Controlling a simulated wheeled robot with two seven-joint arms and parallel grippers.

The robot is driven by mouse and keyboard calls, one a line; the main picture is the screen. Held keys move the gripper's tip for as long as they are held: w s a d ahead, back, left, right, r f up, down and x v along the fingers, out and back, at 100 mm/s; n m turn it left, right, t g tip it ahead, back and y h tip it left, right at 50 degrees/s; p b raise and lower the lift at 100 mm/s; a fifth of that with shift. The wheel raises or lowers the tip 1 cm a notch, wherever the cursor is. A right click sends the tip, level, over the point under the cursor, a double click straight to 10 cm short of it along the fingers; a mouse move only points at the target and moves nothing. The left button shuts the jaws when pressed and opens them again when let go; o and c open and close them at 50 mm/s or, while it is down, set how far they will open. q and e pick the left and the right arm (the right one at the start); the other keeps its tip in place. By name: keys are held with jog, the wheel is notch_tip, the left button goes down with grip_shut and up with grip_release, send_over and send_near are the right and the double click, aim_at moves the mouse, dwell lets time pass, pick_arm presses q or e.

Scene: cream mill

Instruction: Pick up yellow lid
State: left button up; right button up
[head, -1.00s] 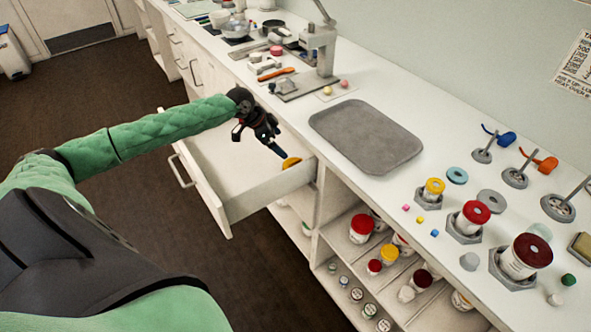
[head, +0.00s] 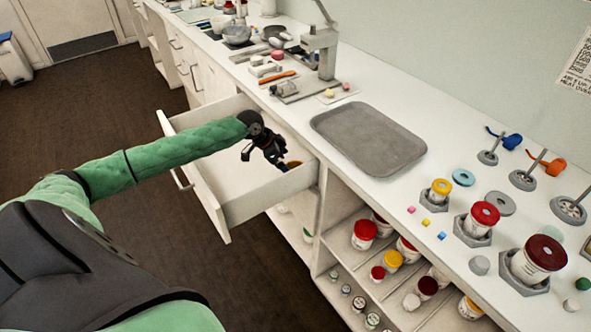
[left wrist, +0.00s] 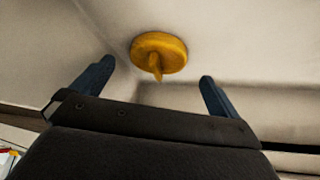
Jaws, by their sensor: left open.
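The yellow lid (head: 294,164) is inside the open drawer (head: 187,177), near its corner on the right. In the left wrist view the lid (left wrist: 165,47) is a round orange-yellow disc with a short stem or knob toward me. My left gripper (head: 282,166) reaches into the drawer just beside the lid and partly hides it. In the left wrist view its two fingers are spread wide (left wrist: 152,80), with the lid ahead, between and beyond the fingertips, seemingly not touched. My right gripper is not in view.
The drawer walls stand close around my left gripper. A grey tray (head: 370,138) lies on the white counter above. Lidded jars (head: 483,218) stand in hexagonal holders at the right, and more jars sit on shelves below. A press stand (head: 322,55) is behind.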

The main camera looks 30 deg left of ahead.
aim_at(292, 166)
pick_arm(q)
jog(key=shift+d+p+x, duration=0.25)
jog(key=shift+p+x, duration=0.1)
jog(key=shift+x, duration=0.7)
jog(key=shift+w+d+f, duration=0.15)
jog(key=shift+w+f, duration=0.05)
jog(key=shift+f, duration=0.1)
jog(key=shift+w+d+f, duration=0.15)
jog(key=shift+f, duration=0.35)
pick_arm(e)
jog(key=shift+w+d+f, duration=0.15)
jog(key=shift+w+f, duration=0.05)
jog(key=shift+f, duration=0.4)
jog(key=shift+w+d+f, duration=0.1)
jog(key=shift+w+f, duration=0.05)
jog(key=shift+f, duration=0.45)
pick_arm(q)
jog(key=shift+c, duration=0.4)
jog(key=c, duration=0.9)
